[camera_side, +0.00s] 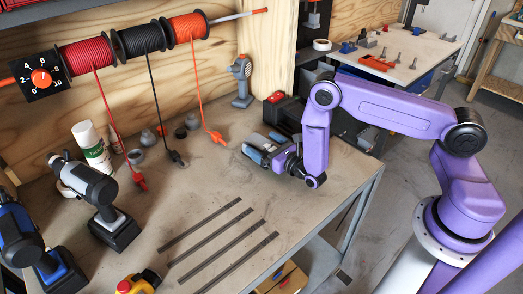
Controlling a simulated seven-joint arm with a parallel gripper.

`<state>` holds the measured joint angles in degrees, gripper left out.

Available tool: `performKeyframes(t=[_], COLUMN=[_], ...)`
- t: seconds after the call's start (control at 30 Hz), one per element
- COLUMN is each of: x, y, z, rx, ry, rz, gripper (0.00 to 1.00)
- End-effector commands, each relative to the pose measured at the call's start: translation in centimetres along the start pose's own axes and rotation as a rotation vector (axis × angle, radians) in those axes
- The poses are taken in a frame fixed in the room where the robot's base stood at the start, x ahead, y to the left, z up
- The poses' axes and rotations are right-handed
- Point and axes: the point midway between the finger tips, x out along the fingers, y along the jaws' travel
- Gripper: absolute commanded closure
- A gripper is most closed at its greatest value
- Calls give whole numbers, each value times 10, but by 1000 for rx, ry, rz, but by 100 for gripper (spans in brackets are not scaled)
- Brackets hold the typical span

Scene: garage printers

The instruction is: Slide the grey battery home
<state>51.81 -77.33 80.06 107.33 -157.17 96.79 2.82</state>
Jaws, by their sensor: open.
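A blue-grey block with dark parts, which looks like the grey battery (257,144), is at the right end of the wooden workbench. My gripper (277,155) is low over the bench top, right beside this block on its right. Its jaws are open. The fingers and the block overlap in this view, so I cannot tell whether they touch or whether the block lies between them. Just behind stands a black unit with a red part (284,113), partly hidden by my arm; I cannot tell whether it takes the battery.
Cordless drills (99,196) stand at the left. Several dark strips (222,245) lie on the front bench top (190,200). Wires hang from red, black and orange spools (140,40) to clips on the bench. A grey tool (241,82) stands at the back. The middle is mostly clear.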

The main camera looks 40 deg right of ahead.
Motion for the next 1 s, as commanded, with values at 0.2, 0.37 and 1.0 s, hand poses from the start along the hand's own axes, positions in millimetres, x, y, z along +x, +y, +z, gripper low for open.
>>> performKeyframes(t=[0.2,0.37,1.0], x=[0,0,-26], y=[0,0,1], z=[0,1,64], rx=[0,1,2], ry=[0,-4,-4], rz=[0,0,3], gripper=[49,61,61])
